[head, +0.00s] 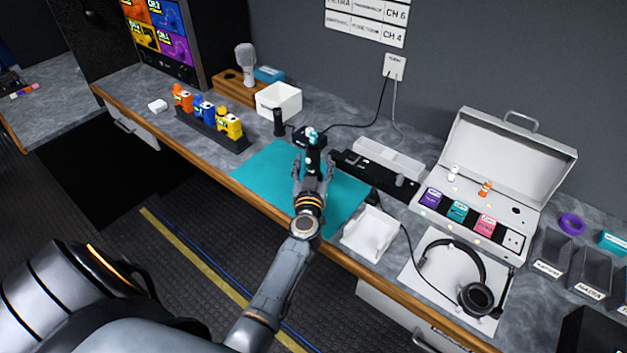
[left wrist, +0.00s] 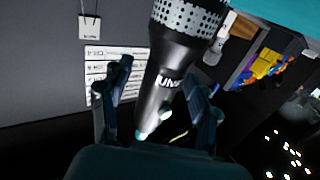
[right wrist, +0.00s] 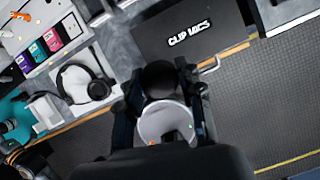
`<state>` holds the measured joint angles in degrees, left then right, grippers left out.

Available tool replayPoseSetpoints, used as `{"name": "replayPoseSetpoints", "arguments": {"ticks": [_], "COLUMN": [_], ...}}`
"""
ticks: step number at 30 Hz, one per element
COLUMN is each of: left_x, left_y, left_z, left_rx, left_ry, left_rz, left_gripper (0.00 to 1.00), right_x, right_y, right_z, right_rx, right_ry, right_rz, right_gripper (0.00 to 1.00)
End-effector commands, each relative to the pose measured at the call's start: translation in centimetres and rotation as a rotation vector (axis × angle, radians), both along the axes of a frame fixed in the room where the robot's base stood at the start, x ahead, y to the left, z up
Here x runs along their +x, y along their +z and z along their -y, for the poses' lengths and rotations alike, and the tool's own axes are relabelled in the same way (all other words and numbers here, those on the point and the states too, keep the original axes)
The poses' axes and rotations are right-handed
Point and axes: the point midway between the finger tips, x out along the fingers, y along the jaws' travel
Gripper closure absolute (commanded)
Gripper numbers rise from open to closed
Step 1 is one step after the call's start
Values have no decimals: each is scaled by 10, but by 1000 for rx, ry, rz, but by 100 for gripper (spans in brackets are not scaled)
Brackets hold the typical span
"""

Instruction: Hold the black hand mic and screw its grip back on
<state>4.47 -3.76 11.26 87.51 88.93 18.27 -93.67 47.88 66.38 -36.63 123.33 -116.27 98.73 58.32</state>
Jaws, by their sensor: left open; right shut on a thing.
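A black hand mic with a dotted silver mesh head (left wrist: 188,16) fills the left wrist view, its tapered body between my left fingers. My left gripper (head: 313,166) is open over the teal mat (head: 262,172) in the head view, at the mic's dark body; whether the fingers touch it I cannot tell. A short black cylinder (head: 279,122) stands near the mat's back left corner; I cannot tell if it is the grip. My right gripper (right wrist: 163,100) is shut on a rounded black-and-white thing (right wrist: 163,122), which I cannot identify surely. My right gripper is not visible in the head view.
A long black holder (head: 375,171) and a white tray (head: 370,234) flank the mat on the right. Headphones (head: 455,272) and an open case (head: 511,150) lie further right. A white bin (head: 278,101) and a rack of coloured packs (head: 208,126) stand left.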

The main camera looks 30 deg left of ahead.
Motion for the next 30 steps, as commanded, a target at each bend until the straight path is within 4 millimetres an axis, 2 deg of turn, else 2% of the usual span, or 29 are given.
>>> {"name": "replayPoseSetpoints", "arguments": {"ticks": [3, 12, 14, 21, 22, 30], "left_x": [6, 6, 6, 5, 5, 6], "left_y": [0, 1, 1, 0, 0, 2], "left_z": [-3, -3, -3, -3, -3, -3], "left_rx": [0, 0, 0, 0, 0, 1], "left_ry": [-1, 0, 0, 0, 0, 0], "left_rz": [0, 0, 0, -1, -1, 2], "left_gripper": [38, 38, 49, 98, 100, 100], "right_x": [0, 0, 0, 0, 0, 0], "right_y": [-2, -2, -2, -2, -2, -2], "right_z": [0, 0, 0, 0, 0, 0], "right_rx": [0, 0, 0, 0, 0, 0], "right_ry": [0, 0, 0, 0, 0, 0], "right_rz": [1, 0, 1, 1, 0, 0], "right_gripper": [85, 85, 85, 85, 85, 85]}}
